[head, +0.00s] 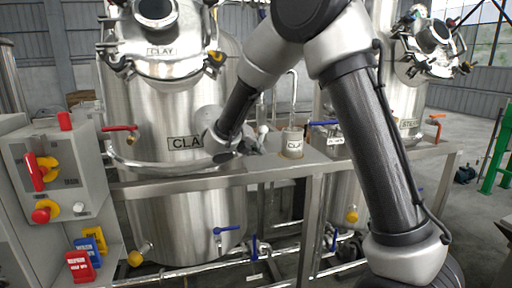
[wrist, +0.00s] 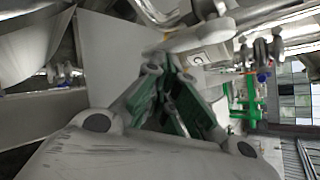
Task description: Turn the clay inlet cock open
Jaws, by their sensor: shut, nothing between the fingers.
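The steel tank labelled CLAY (head: 165,105) stands left of centre in the head view. A small box labelled CLAY (head: 294,143) with a bent pipe above it sits on the frame right of this tank. I cannot tell for certain which fitting is the clay inlet cock; my arm may hide it. My gripper (head: 260,138) is small and partly hidden by my wrist, between the tank and the small box. In the wrist view its green-padded fingers (wrist: 168,75) converge, shut and empty, close to a pale fitting (wrist: 198,60). Contact cannot be told.
A red lever (head: 120,128) is at the tank's left, a blue lever (head: 228,229) low on it, and another blue lever (head: 323,123) further right. A control box (head: 55,175) stands at left. A steel rail (head: 390,153) crosses in front of the tanks.

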